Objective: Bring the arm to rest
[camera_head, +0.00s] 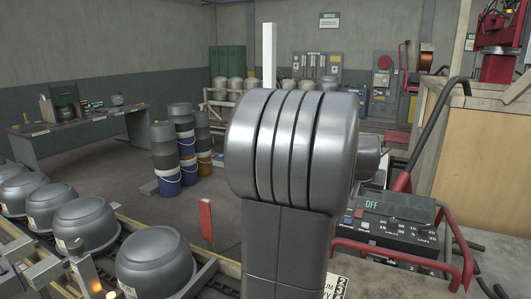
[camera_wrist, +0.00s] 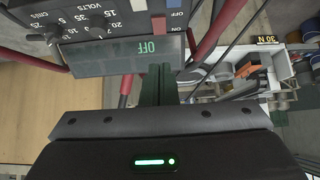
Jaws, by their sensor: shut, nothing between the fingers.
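My gripper (camera_wrist: 158,86) shows in the wrist view as dark fingers pressed together at the middle, with nothing between them. It is close to the control box (camera_wrist: 75,18) in that picture, in front of its display reading OFF; I cannot tell whether it touches. In the head view my own large grey arm link fills the middle and hides the gripper. The control box (camera_head: 395,232), with its OFF display and switches, stands just right of my arm in the head view.
Red tube rails (camera_head: 380,258) surround the box. A wooden crate (camera_head: 485,155) stands at the right. Stacked drums (camera_head: 163,148) and a bench (camera_head: 70,137) stand behind. The floor between is partly clear.

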